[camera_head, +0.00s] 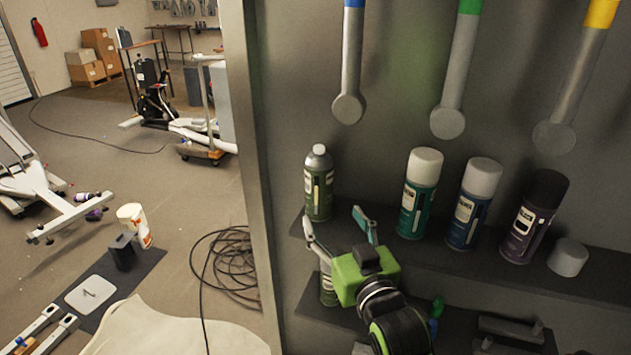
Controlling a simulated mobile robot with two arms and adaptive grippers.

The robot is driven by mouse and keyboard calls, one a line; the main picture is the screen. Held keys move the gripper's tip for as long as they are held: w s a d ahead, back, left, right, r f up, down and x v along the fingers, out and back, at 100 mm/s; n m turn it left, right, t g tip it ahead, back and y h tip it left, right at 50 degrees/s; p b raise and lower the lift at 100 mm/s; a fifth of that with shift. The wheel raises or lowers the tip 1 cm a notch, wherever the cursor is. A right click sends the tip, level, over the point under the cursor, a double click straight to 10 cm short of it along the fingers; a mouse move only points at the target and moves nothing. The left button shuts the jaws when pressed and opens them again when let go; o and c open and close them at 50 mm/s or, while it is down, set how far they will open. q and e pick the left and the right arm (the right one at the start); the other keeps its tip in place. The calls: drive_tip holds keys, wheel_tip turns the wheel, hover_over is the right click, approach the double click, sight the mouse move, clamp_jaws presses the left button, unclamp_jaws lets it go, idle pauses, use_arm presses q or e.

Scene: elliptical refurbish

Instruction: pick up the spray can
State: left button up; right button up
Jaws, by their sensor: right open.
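Several spray cans stand upright on the upper dark shelf (470,262). At its left end is an olive-green can with a silver top and white nozzle (317,185). To the right stand a teal can with a white cap (418,195), a blue can with a white cap (472,205) and a purple can with a black cap (532,218). My right gripper (335,214), green and black, is open and empty in front of the shelf. Its fingers point up toward the olive can's base; whether they touch it, I cannot tell. My left gripper is not in view.
A loose grey-white cap (568,257) lies at the right of the shelf. A lower shelf (460,322) holds a partly hidden can (327,288) behind my gripper. Grey handles hang on the panel above. Coiled black cable (232,262) lies on the floor left of the cabinet edge (255,150).

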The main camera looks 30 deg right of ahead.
sight(324, 192)
drive_tip(key=p+x, duration=0.2)
drive_tip(key=x, duration=0.5)
drive_tip(key=shift+w+d+r, duration=0.1)
drive_tip(key=shift+w, duration=0.15)
drive_tip(key=shift+w+d+r, duration=0.1)
drive_tip(key=shift+w+r, duration=0.05)
drive_tip(key=shift+w, duration=0.15)
drive_tip(key=p+x, duration=0.1)
drive_tip(key=x, duration=0.1)
drive_tip(key=p+x, duration=0.1)
drive_tip(key=x, duration=0.1)
drive_tip(key=shift+d+r, duration=0.15)
drive_tip(key=shift+d, duration=0.25)
drive_tip(key=shift+w, duration=0.25)
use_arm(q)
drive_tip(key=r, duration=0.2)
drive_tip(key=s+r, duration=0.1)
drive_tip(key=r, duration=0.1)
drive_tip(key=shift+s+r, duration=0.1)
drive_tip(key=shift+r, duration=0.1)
use_arm(e)
drive_tip(key=c, duration=1.4)
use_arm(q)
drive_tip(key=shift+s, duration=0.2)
use_arm(e)
drive_tip(key=shift+o, duration=0.2)
